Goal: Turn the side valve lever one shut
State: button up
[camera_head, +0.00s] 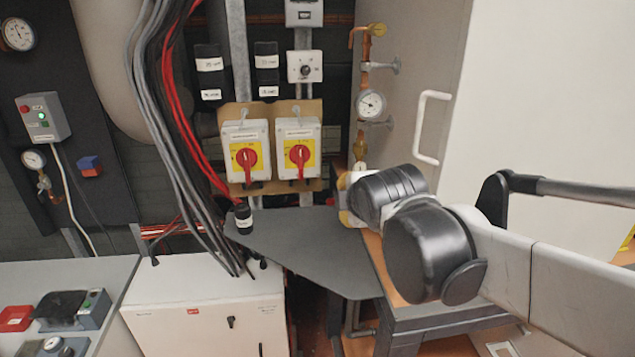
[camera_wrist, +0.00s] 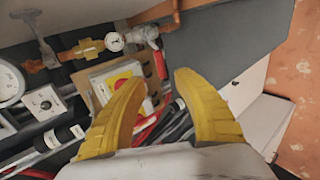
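In the wrist view a small valve (camera_wrist: 145,34) with a grey body sits on a copper pipe, beside a yellow brass fitting (camera_wrist: 88,48). A red lever (camera_wrist: 159,64) appears to hang from it, just beyond my fingertips. My gripper (camera_wrist: 160,78) is open, with its two yellow fingers apart and nothing held between them. I cannot tell whether a fingertip touches the lever. In the head view my arm hides most of my gripper and the valve. The copper pipe (camera_head: 364,80) with a gauge (camera_head: 370,104) runs down behind my arm.
Two switch boxes with red knobs (camera_head: 245,157) (camera_head: 299,155) are on the wall left of my gripper. A dark grey plate (camera_head: 310,250) lies below it. Cables (camera_head: 160,120) hang at the left.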

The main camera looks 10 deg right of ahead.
jog(key=v, duration=0.2)
jog(key=shift+s+r, duration=0.25)
jog(key=shift+s, duration=0.05)
jog(key=c, duration=0.3)
jog(key=shift+c, duration=0.2)
jog(key=shift+s+d, duration=0.1)
jog(key=shift+d, duration=1.1)
